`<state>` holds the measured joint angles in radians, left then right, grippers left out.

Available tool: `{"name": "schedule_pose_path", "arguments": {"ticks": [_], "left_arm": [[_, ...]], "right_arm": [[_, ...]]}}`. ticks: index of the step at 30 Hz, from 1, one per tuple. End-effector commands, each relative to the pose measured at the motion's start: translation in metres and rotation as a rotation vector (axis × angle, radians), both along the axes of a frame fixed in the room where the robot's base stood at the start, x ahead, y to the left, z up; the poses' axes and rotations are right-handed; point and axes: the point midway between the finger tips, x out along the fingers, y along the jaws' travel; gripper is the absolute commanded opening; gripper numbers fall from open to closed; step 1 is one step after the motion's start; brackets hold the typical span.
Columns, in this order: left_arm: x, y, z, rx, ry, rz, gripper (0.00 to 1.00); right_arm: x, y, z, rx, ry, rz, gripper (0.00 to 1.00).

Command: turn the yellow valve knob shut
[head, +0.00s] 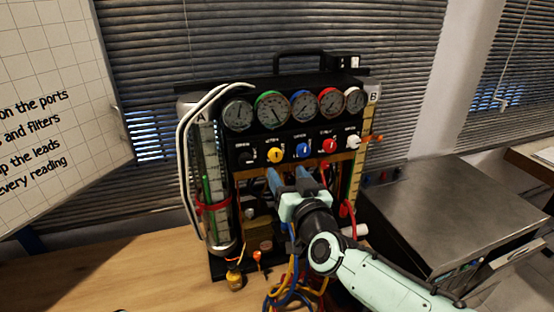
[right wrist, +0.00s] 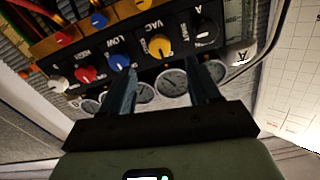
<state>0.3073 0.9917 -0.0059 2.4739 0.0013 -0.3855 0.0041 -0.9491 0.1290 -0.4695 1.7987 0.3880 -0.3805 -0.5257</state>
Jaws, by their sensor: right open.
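The yellow valve knob (head: 275,155) sits on the black panel of the gauge rig, between a black knob (head: 246,156) and a blue knob (head: 303,150). In the right wrist view the yellow knob (right wrist: 160,46) is beside the label VAC. My right gripper (head: 287,174) is open and empty, just below the knob row in the head view. In the right wrist view its two fingers (right wrist: 165,70) are spread, with the yellow knob beyond and between them, apparently not touched. My left gripper is not in view.
Several round gauges (head: 303,106) line the rig above the knobs. A red knob (head: 329,146) and a white knob (head: 353,142) are farther right. White hoses (head: 187,140) run down the left side. Coloured leads (head: 290,292) hang near my right arm. The wooden tabletop (head: 120,285) is clear at left.

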Motion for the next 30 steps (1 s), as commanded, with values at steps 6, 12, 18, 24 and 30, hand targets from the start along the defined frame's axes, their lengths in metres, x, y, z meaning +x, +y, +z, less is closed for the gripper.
{"name": "schedule_pose_path", "arguments": {"ticks": [6,12,18,24,30], "left_arm": [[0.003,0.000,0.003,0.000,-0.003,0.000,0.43],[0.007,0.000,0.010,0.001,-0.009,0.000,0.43],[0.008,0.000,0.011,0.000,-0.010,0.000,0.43],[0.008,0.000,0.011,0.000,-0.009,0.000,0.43],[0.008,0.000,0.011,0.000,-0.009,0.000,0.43]], "right_arm": [[0.044,0.014,0.000,-0.004,0.000,-0.003,0.61],[0.068,0.022,0.001,-0.002,0.000,-0.001,0.61],[0.075,0.024,0.000,0.000,0.001,0.000,0.61],[0.075,0.024,0.000,0.000,0.001,0.000,0.61],[0.075,0.024,0.000,0.000,0.001,0.000,0.05]]}}
